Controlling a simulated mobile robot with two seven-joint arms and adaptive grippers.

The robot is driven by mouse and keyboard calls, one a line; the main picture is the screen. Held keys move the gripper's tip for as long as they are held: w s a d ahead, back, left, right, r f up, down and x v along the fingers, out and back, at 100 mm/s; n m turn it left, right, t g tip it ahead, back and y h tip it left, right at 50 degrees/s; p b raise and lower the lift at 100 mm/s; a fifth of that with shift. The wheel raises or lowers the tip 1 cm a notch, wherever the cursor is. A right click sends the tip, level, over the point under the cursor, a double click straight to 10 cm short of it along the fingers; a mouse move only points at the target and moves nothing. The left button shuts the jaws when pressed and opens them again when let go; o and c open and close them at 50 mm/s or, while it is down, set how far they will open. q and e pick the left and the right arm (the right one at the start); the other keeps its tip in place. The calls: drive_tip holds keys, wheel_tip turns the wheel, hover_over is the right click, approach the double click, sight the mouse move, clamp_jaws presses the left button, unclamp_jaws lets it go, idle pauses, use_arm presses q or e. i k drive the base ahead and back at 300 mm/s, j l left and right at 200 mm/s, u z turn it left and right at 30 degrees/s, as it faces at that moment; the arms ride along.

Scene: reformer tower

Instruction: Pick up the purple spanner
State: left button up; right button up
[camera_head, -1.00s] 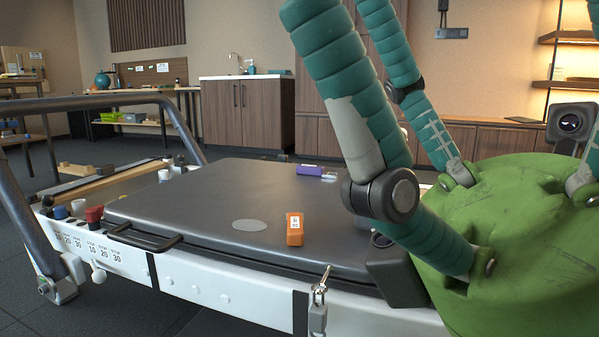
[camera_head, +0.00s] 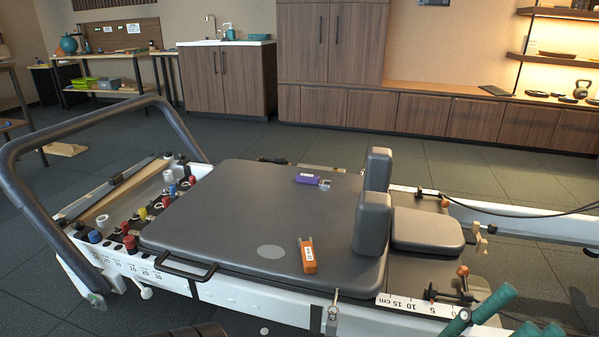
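The purple spanner (camera_head: 309,179) lies flat near the far edge of the dark padded carriage (camera_head: 235,205). It has a purple handle with a white label, and its grey metal end points right. No gripper touches it. Only a dark piece of what seems to be my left gripper (camera_head: 190,331) shows at the bottom edge, well in front of the spanner and left of it. Its fingers are cut off, so I cannot tell whether it is open. My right gripper is not in view.
An orange labelled tool (camera_head: 308,256) lies nearer on the same pad. Two upright shoulder pads (camera_head: 371,222) and a headrest (camera_head: 427,229) stand right of the spanner. A curved dark bar (camera_head: 75,112) frames the left end. The pad around the spanner is largely clear.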

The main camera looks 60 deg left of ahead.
sight(308, 178)
drive_tip(key=i+l+u, duration=0.15)
drive_tip(key=u, duration=1.45)
